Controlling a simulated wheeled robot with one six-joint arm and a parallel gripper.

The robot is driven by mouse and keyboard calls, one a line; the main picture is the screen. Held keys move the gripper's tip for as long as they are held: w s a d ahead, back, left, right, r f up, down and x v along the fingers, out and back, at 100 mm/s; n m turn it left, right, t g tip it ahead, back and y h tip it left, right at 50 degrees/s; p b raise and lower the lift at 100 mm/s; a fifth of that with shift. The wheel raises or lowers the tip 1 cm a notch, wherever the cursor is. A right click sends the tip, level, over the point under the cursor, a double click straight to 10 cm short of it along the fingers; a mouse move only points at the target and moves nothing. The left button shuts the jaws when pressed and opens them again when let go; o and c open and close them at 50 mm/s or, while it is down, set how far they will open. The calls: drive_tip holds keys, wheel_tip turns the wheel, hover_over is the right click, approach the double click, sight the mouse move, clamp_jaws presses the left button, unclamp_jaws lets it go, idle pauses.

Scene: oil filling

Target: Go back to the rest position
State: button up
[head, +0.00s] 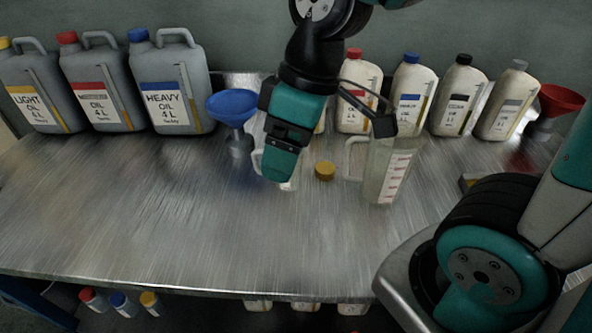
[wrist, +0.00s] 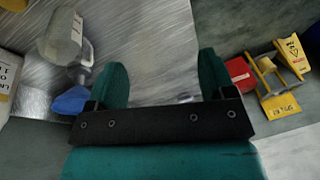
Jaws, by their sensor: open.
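My gripper (head: 280,165) hangs over the metal workbench (head: 150,200), near its middle. In the wrist view its two teal fingers (wrist: 163,78) stand apart with nothing between them but the bench surface. In the head view the gripper partly hides a clear jug (head: 257,160). A second measuring jug (head: 397,170) with red marks stands to the right, holding pale liquid. A yellow cap (head: 325,171) lies on the bench between the gripper and this jug.
Large grey oil cans (head: 98,85) and a blue funnel (head: 232,108) stand on the left. Several small white oil bottles (head: 412,95) and a red funnel (head: 560,100) stand along the back right. The front left of the bench is clear. Bottles also stand on a lower shelf.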

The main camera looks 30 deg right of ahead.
drive_tip(key=s+a+r+m, duration=0.1)
drive_tip(key=s+a, duration=0.2)
drive_tip(key=s, duration=0.3)
drive_tip(key=shift+s+r+m+g+y, duration=0.2)
drive_tip(key=shift+s+m+g+y, duration=0.1)
drive_tip(key=shift+y, duration=0.1)
